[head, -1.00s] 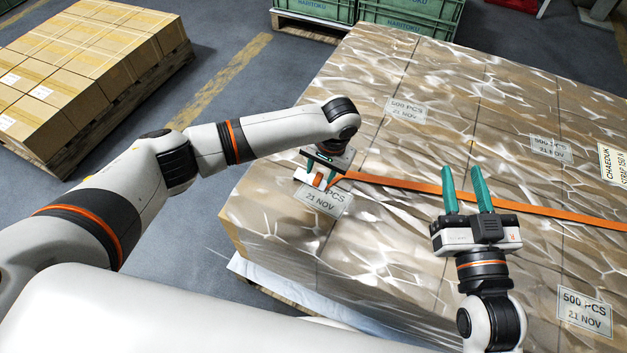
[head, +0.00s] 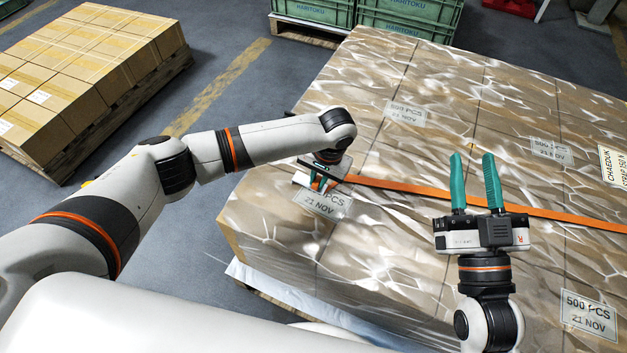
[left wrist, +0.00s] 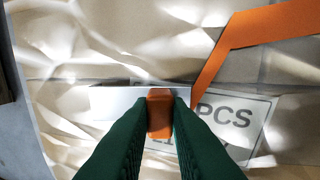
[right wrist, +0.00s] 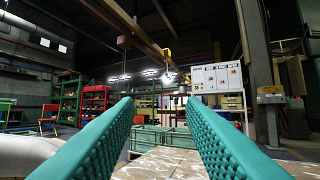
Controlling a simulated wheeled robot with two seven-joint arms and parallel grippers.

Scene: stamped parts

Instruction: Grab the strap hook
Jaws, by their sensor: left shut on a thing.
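The strap hook (left wrist: 160,112) shows in the left wrist view as an orange piece against a pale flat plate. My left gripper (head: 319,186) is shut on it, with the green fingers on either side of the orange part. In the head view the hook is mostly hidden by the gripper. The orange strap (head: 440,191) runs from there to the right across the wrapped load; it also shows in the left wrist view (left wrist: 265,30). My right gripper (head: 473,160) is open and empty above the load, fingers pointing away from me.
The film-wrapped carton load (head: 400,245) fills the middle and right, with printed labels on top. A pallet of cardboard boxes (head: 95,65) stands at far left. Green crates (head: 410,15) stand behind the load. Grey floor lies clear between the box pallet and load.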

